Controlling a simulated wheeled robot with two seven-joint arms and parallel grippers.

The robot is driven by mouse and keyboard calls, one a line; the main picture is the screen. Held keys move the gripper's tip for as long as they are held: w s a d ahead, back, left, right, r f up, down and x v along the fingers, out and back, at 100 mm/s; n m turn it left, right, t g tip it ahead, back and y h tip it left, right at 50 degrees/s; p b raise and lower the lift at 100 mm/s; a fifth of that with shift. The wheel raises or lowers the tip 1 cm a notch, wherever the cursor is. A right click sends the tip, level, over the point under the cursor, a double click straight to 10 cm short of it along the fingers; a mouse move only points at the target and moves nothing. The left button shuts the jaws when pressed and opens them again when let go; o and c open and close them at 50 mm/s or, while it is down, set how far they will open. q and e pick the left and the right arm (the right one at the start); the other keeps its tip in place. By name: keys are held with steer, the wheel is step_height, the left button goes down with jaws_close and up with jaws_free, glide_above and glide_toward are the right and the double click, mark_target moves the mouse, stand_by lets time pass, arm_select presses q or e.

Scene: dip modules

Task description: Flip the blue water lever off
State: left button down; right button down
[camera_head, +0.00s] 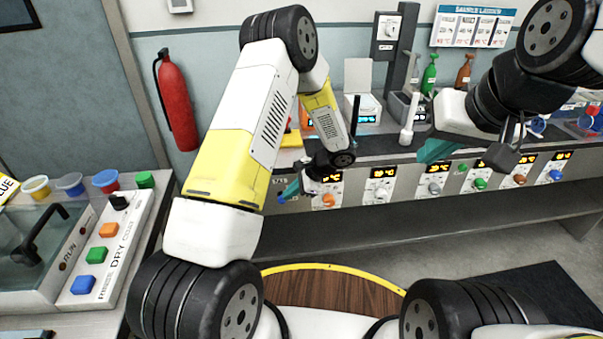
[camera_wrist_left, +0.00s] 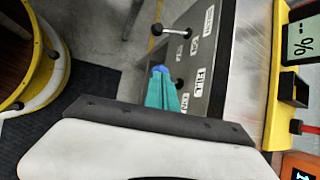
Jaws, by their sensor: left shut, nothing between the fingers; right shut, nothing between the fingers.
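A small blue lever knob (camera_wrist_left: 160,69) shows in the left wrist view right at the tips of my left gripper (camera_wrist_left: 162,92). The teal fingers are closed together and hide most of the lever; I cannot tell whether they touch it. The knob stands over a dark panel (camera_wrist_left: 205,75) with white labels, one reading FILL. In the head view the blue knob (camera_head: 281,199) shows just below the tips of my left gripper (camera_head: 290,189), left of the row of dials. My right gripper (camera_head: 433,151) is shut and empty over the counter front.
A metal lever with a black ball end (camera_wrist_left: 187,33) stands on the same panel. Dial modules with displays (camera_head: 383,184) line the counter front to the right. A dryer panel with coloured buttons (camera_head: 108,230) is at the left, beside a red extinguisher (camera_head: 177,100).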

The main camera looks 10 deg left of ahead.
stand_by(0.4)
arm_select(q)
steer(key=shift+s+d+f+t, duration=0.1)
steer(key=shift+s+f+t, duration=0.15)
steer(key=shift+f+t, duration=0.05)
steer(key=shift+s+f, duration=0.1)
step_height(320, 180, down, 8)
steer(key=s+n+t+y, duration=0.2)
steer(key=n+t+y, duration=0.1)
steer(key=t, duration=0.3)
steer(key=shift+d+t, duration=0.25)
steer(key=shift+t, duration=0.05)
steer(key=shift+r, duration=0.9)
